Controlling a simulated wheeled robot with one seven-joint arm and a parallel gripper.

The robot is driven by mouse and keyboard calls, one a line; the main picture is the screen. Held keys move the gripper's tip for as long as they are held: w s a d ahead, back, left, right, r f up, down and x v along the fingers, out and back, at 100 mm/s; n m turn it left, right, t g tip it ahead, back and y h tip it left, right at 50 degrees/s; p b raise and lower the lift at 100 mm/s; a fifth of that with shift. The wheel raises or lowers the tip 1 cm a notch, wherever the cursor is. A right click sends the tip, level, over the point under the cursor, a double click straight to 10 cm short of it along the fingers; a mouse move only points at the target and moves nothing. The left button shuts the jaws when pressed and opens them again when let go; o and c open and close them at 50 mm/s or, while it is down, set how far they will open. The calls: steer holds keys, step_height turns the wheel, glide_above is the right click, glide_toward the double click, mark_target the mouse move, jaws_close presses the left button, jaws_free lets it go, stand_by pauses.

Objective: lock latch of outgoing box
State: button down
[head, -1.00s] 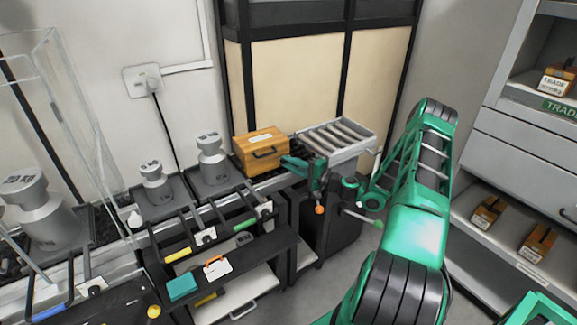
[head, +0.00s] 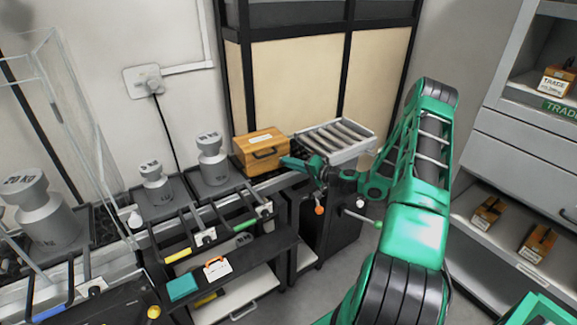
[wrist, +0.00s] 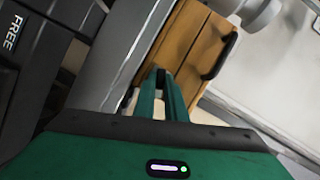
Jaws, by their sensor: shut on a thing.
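In the wrist view, the box (wrist: 190,45) lies beyond the fingers (wrist: 164,74), which are almost together. A small dark part shows between the fingertips against the box. The fingers hide most of it, and I take it for the latch.
The roller conveyor (head: 338,138) extends right of the box. Grey weights (head: 211,168) stand on scales to the left. A black cabinet with knobs (head: 332,225) is below my gripper. Grey shelves (head: 510,225) with small boxes stand at the right.

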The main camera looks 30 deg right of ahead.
steer(key=n+g+h, duration=0.1)
steer(key=n, duration=0.2)
steer(key=shift+a, duration=0.15)
steer(key=n+h, duration=0.1)
steer(key=n, duration=0.1)
steer(key=shift+a+r+n+h, duration=0.15)
steer(key=shift+n+h, duration=0.15)
steer(key=shift+h, duration=0.1)
steer(key=n+h, duration=0.1)
steer(key=n, duration=0.1)
steer(key=n+g+h, duration=0.1)
steer(key=n, duration=0.1)
steer(key=shift+s+a+h, duration=0.1)
steer(key=shift+a+h, duration=0.1)
steer(key=shift+h, duration=0.2)
steer(key=c, duration=2.1)
jaws_free()
steer(key=shift+r, duration=0.1)
